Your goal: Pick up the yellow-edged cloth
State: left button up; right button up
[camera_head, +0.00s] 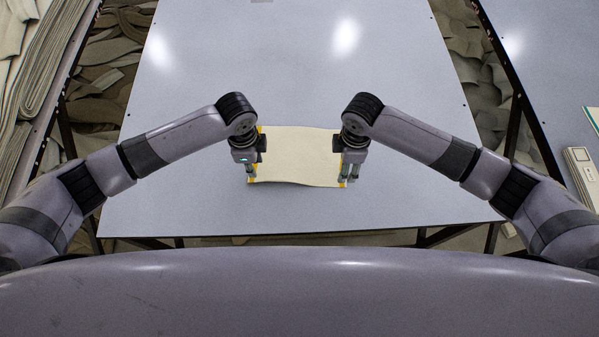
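The cream cloth (299,157) with yellow left and right edges lies near the front middle of the grey table (290,60). Its front edge looks slightly wavy. My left gripper (250,178) points down at the cloth's left yellow edge. My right gripper (348,180) points down at the right yellow edge. The grippers and wrists hide parts of both edges. The fingers are small here, and I cannot tell whether either gripper is closed on the cloth or whether the cloth is lifted.
The table is bare around and behind the cloth. Piles of folded fabric (40,80) lie at the left. Another grey table (560,60) stands at the right, with a pale stack (582,170) near its edge. Loose fabric heaps lie on the floor between the tables.

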pick_arm(q)
jog(key=shift+o, duration=0.3)
jog(key=o, duration=0.5)
jog(key=shift+o, duration=0.5)
jog(key=o, duration=0.6)
jog(key=shift+o, duration=0.2)
jog(key=shift+r, duration=0.1)
pick_arm(e)
jog(key=shift+r, duration=0.1)
pick_arm(q)
notch_tip(320, 180, up, 5)
jog(key=p, duration=0.6)
jog(key=shift+r, duration=0.15)
pick_arm(e)
notch_tip(320, 180, up, 6)
jog(key=shift+f, duration=0.1)
